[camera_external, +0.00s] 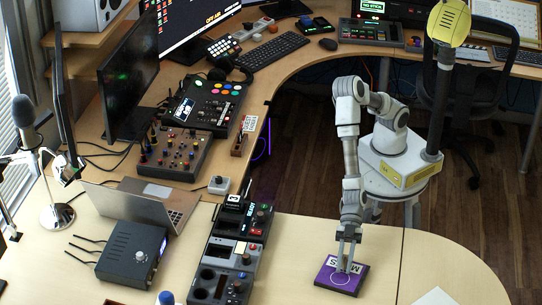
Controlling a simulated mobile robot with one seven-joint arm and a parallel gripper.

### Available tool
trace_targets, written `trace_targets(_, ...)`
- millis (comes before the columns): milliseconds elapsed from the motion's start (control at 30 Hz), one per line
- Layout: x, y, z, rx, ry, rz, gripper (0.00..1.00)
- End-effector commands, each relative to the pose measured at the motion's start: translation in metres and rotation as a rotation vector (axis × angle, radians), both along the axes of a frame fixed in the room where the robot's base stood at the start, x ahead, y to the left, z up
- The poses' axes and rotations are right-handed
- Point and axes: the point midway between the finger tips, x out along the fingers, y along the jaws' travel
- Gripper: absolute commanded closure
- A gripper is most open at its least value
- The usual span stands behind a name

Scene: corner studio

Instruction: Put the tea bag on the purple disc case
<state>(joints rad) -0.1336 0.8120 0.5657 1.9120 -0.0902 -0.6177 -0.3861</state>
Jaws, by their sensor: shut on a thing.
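The purple disc case (330,281) lies flat on the light wooden table near the front, right of the row of black control units. It has white lettering and a pale ring on its top. My gripper (346,264) points straight down over the case, its fingertips over the upper middle of it. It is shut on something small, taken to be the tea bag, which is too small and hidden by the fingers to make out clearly. I cannot tell whether it touches the case.
A row of black control units (222,267) stands left of the case. A grey box with a knob (133,251) and an open laptop (150,203) are further left. A white sheet (436,297) lies at the front right. The table around the case is clear.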

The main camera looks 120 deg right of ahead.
Motion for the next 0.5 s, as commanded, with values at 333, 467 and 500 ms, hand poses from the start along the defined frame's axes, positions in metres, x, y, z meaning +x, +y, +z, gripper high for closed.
trace_targets(333,-0.0002,0.0001,-0.0022,0.000,0.000,0.000,0.47)
trace_targets(467,-0.0002,0.0000,-0.0022,0.000,0.000,0.000,0.47)
trace_targets(500,-0.0001,0.0000,-0.0020,0.000,0.000,0.000,0.47)
